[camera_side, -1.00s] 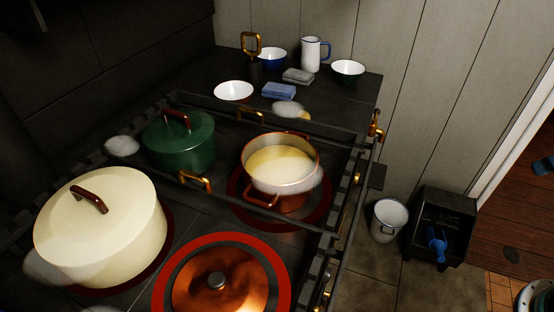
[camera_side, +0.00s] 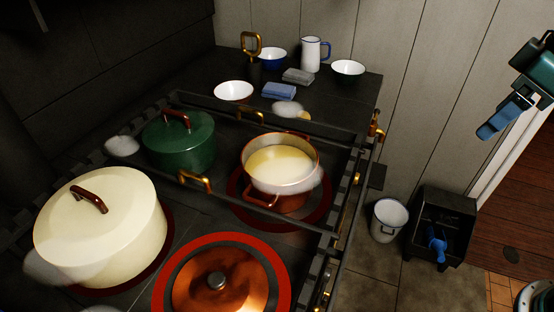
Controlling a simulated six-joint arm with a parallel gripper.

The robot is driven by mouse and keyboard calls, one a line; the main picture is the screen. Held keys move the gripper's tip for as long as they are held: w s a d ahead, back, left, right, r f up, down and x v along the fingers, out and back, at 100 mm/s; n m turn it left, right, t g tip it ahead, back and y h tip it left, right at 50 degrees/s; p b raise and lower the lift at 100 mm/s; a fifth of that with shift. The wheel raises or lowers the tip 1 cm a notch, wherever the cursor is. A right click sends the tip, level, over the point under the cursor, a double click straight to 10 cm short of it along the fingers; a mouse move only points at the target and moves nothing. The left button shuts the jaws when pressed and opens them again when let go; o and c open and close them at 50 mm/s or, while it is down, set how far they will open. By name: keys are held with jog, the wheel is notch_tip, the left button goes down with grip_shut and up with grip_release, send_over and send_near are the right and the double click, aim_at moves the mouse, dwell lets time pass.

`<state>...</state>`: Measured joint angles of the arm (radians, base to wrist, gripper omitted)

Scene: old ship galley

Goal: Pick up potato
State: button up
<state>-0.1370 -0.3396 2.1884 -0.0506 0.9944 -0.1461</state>
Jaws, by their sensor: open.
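A small tan rounded lump (camera_side: 304,117) lies on the dark counter behind the copper pot, partly covered by a white steam puff. It may be the potato, but it is too small to be sure. My gripper (camera_side: 497,123) is at the upper right, with blue jaws pointing down and left. It is open and empty, well to the right of the stove and apart from the lump.
An open copper pot (camera_side: 284,187) of yellowish liquid, a green pot (camera_side: 179,145), a cream pot (camera_side: 105,235) and a copper lid (camera_side: 220,285) are on the stove. Metal rails (camera_side: 255,222) cross it. Bowls, folded cloths and a white jug (camera_side: 311,55) stand behind.

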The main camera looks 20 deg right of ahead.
jog(key=w+a+f+n+g, duration=0.25)
jog(key=w+a+f, duration=0.25)
jog(key=w+a, duration=0.3)
jog(key=w+a+f+n+g, duration=0.1)
jog(key=w+a+f+n, duration=0.2)
jog(key=w+a+f, duration=0.5)
jog(key=m+t, duration=0.5)
jog(key=m, duration=0.4)
send_near(304, 114)
jog(key=shift+h, duration=0.4)
jog(key=shift+x, duration=2.65)
jog(key=shift+w+a, duration=0.1)
jog(key=shift+a, duration=0.15)
jog(key=shift+g, duration=0.25)
jog(key=shift+x, duration=2.5)
jog(key=c, duration=1.1)
